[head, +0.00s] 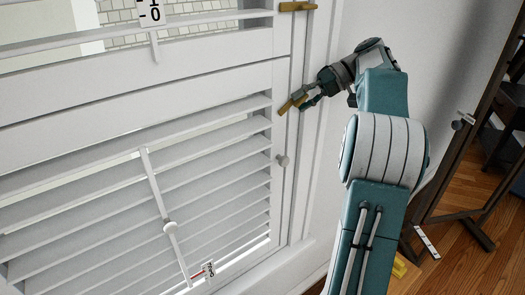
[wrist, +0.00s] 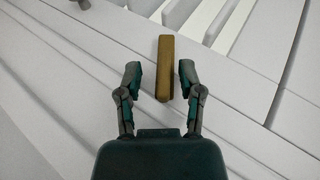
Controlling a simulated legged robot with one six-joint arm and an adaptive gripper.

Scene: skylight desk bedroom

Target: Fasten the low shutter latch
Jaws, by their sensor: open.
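The low shutter latch (head: 288,105) is a small brass bar near the right edge of the white shutter (head: 150,95), in the middle of the head view. It slants there, partly hidden by my gripper (head: 306,98). In the wrist view the latch (wrist: 164,68) stands nearly upright in the picture, between the two fingertips of my gripper (wrist: 159,72). The fingers are open, with a visible gap on each side of the bar; I see no contact. A second brass latch (head: 297,6) lies level across the shutter's edge higher up.
A round knob (head: 282,160) sticks out below the low latch. A tilt rod (head: 168,222) crosses the lower slats, with a small red-marked tag (head: 208,269) near its bottom. A dark wooden stand (head: 455,165) is at the right. The wall right of the shutter is bare.

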